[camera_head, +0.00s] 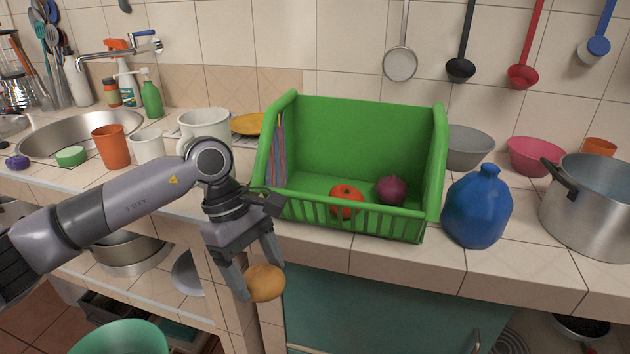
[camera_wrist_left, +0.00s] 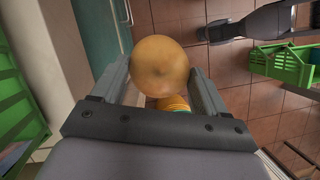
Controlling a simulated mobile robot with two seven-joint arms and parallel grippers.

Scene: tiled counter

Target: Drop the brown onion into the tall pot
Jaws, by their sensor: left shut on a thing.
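The brown onion (camera_head: 265,283) is held between the fingers of my left gripper (camera_head: 258,272), in front of the counter's edge and below the counter top. In the left wrist view the onion (camera_wrist_left: 160,66) sits between both fingertips of the left gripper (camera_wrist_left: 160,75). The tall pot is probably the large steel pot (camera_head: 590,215) at the right end of the counter, cut off by the picture edge. It is far to the right of the left gripper. My right gripper does not clearly show.
A green crate (camera_head: 370,130) holding a tomato (camera_head: 346,200) and a red onion (camera_head: 390,189) stands mid-counter. A blue jug (camera_head: 477,207) stands between crate and steel pot. Grey (camera_head: 468,146) and pink (camera_head: 537,156) bowls are behind. Ladles hang above.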

